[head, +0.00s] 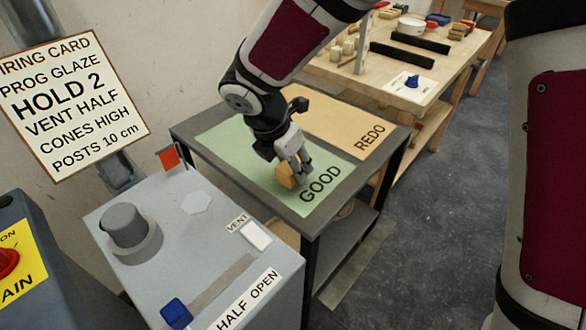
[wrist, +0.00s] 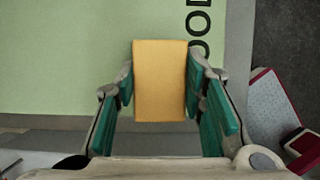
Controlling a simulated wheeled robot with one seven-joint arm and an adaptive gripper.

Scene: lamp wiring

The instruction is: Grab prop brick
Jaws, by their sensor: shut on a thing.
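The prop brick is a plain yellow-tan block. In the wrist view the brick (wrist: 160,82) stands between the two green-padded fingers, which press on its left and right sides. In the head view my gripper (head: 296,178) reaches down to the green GOOD area (head: 235,143) of the grey table, and the brick (head: 285,180) shows partly behind the fingers. My gripper is shut on the brick. I cannot tell whether the brick touches the green surface or is slightly above it.
The tan REDO area (head: 325,118) lies beside the green one. A grey control box (head: 200,255) with a knob, a VENT switch and a blue slider stands in front. A wooden workbench (head: 400,75) with several items is behind. A firing card (head: 70,105) is at left.

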